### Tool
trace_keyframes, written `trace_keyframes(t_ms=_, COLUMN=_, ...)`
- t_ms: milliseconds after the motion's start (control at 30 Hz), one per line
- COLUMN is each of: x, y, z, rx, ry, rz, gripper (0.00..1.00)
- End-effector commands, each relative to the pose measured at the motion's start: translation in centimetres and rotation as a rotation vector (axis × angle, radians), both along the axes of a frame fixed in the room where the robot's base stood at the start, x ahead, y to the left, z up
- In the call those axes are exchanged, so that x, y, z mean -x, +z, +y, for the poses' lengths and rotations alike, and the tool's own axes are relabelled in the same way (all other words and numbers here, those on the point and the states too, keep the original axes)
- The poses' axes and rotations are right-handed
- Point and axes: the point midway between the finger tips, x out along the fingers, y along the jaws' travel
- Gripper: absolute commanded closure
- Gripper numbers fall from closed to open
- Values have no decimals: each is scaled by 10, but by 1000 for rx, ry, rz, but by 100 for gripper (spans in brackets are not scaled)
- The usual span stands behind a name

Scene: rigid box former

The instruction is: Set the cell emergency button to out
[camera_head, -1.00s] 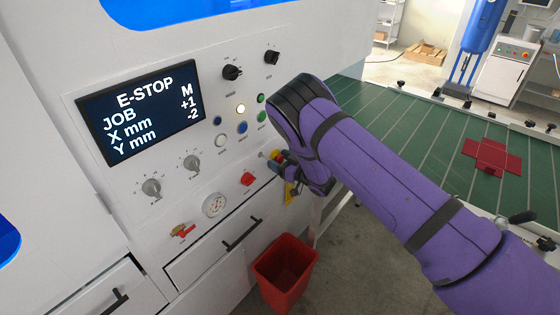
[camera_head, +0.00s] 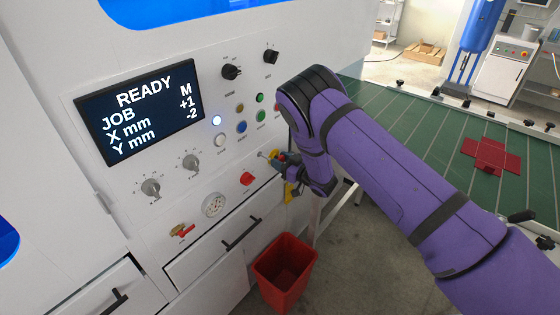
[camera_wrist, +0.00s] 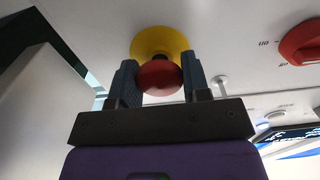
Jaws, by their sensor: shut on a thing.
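The emergency button is a red mushroom head (camera_wrist: 159,77) on a yellow round base (camera_wrist: 158,42), on the white panel in the wrist view. The two dark fingers of my gripper (camera_wrist: 160,82) stand on either side of the red head and are shut on it. In the head view my gripper (camera_head: 278,160) is at the lower right of the panel, and it mostly hides the button. The display (camera_head: 140,110) reads READY, JOB M, X mm +1, Y mm -2.
A red rotary handle (camera_head: 247,179), a gauge (camera_head: 214,205) and a red-handled valve (camera_head: 182,230) sit left of my gripper. Coloured push buttons (camera_head: 241,127) are above. A red bin (camera_head: 285,272) stands on the floor below. A drawer handle (camera_head: 242,233) sticks out.

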Motion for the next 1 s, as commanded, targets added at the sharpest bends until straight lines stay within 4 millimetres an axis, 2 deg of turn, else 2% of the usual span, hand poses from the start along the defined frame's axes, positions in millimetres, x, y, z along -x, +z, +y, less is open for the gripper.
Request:
trace_keyframes(t_ms=67, x=1, y=-1, z=0, rx=1, ry=1, rz=1, gripper=99)
trace_keyframes(t_ms=100, x=1, y=-1, z=0, rx=2, ry=1, rz=1, gripper=55)
trace_keyframes(t_ms=200, x=1, y=-1, z=0, rx=1, ry=1, rz=1, gripper=32)
trace_keyframes(t_ms=567, x=3, y=0, z=-4, rx=1, ry=-1, rz=1, gripper=31)
trace_keyframes(t_ms=767, x=19, y=0, z=-26, rx=0, ry=-3, rz=3, gripper=31)
trace_keyframes(t_ms=1000, x=47, y=-1, z=-62, rx=0, ry=-2, rz=3, gripper=31)
